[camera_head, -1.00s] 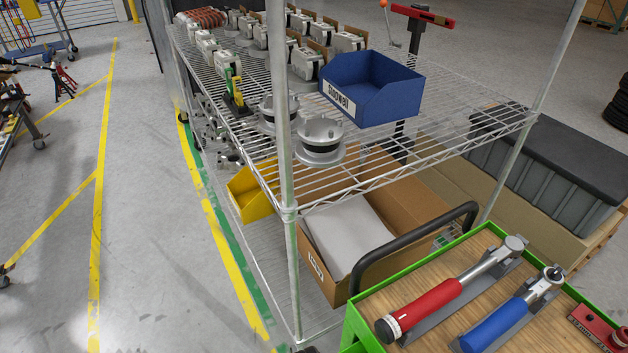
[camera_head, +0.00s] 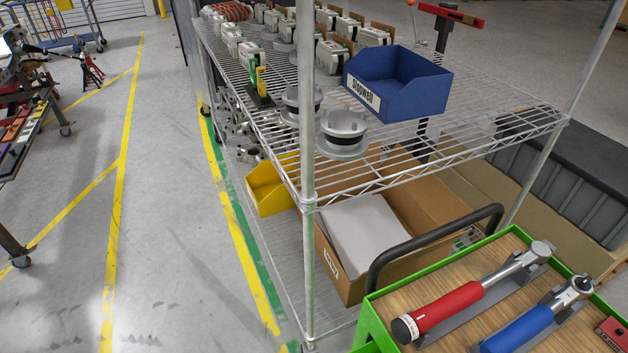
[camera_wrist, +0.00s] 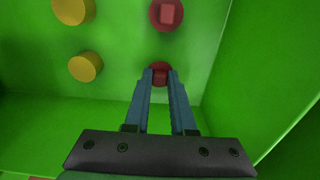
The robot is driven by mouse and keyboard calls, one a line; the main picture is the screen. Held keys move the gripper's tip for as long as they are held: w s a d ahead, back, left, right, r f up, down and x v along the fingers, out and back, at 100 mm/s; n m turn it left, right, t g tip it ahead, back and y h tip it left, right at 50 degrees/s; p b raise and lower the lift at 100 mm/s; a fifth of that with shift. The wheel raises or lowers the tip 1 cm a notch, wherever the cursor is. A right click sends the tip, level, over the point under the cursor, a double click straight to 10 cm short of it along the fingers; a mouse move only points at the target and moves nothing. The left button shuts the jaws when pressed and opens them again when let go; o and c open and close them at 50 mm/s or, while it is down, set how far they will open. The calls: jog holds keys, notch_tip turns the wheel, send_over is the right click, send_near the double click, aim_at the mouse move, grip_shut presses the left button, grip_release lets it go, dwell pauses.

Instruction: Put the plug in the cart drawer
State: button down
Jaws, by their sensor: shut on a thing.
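In the wrist view, my gripper (camera_wrist: 160,72) has its two blue fingers closed around a red plug (camera_wrist: 161,79). The plug is a round disc with a raised block, partly hidden by the fingertips. Around it are the bright green walls and floor of what looks like the cart drawer (camera_wrist: 55,122). I cannot tell whether the plug touches the green surface. Another red plug (camera_wrist: 166,14) is just beyond it, and two yellow round plugs (camera_wrist: 86,66) are at the left. In the head view, the green cart (camera_head: 372,338) shows at lower right; its drawer and my gripper are out of view.
The cart top carries a red-handled wrench (camera_head: 450,310) and a blue-handled wrench (camera_head: 520,332). A wire shelf (camera_head: 470,125) with a blue bin (camera_head: 405,95), a yellow bin (camera_head: 270,192) and parts stands behind the cart.

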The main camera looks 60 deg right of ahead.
jog(key=c, duration=0.8)
grip_release()
jog(key=shift+f, duration=0.1)
jog(key=shift+o, duration=0.2)
notch_tip(320, 180, up, 12)
jog(key=p, duration=0.3)
jog(key=shift+r, duration=0.2)
